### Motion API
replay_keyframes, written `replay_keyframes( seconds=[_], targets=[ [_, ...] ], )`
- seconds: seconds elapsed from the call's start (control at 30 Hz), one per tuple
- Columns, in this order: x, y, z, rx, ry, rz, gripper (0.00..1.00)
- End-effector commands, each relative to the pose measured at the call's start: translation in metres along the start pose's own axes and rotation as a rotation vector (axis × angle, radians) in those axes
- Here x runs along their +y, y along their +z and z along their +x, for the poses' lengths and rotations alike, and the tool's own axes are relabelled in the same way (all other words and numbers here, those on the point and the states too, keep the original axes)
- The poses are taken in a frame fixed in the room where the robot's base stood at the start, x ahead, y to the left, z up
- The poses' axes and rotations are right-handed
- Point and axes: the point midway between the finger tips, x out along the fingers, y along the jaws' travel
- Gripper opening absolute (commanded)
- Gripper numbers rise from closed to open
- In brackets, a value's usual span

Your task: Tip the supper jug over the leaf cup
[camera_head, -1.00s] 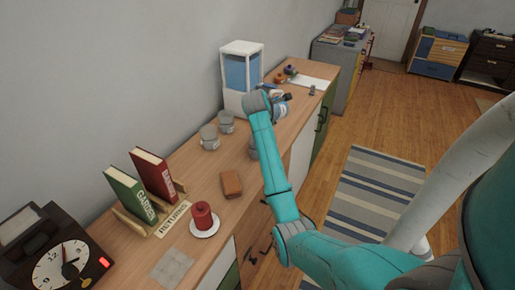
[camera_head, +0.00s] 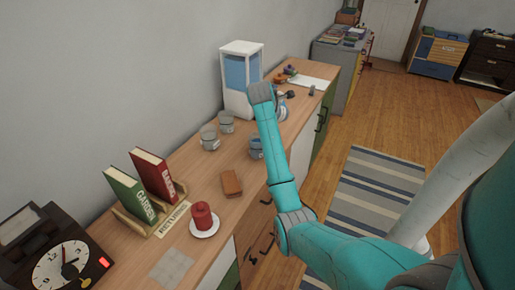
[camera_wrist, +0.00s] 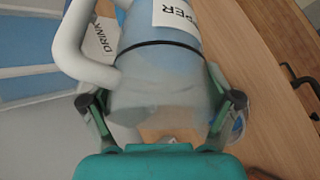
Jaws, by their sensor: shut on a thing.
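The supper jug (camera_wrist: 160,62) fills the middle of the wrist view; it is clear and bluish, with a dark band, a pale handle and a label ending in "PER". My gripper (camera_wrist: 162,102) is shut on its body, one finger on each side. In the head view the jug (camera_head: 282,108) shows only partly behind my arm, above the counter, so its tilt is unclear. Three cups stand on the counter: two greyish ones (camera_head: 209,138) (camera_head: 226,122) and a bluish one (camera_head: 256,147) beside my arm. Their markings are too small to tell which is the leaf cup.
A white dispenser with a blue panel (camera_head: 241,78) stands behind my arm.

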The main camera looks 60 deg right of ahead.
Motion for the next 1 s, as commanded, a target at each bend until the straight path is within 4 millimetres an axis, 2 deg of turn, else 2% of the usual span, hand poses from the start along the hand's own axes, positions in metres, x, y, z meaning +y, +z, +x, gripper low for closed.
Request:
replay_keyframes(
  seconds=[0.17,0.47,1.0],
  targets=[
    [0.0,0.002,0.004,0.084,-0.078,0.033,0.21],
    [0.001,0.003,0.004,0.094,-0.087,0.037,0.21],
    [0.027,0.03,0.003,0.393,-0.366,0.153,0.21]
  ],
)
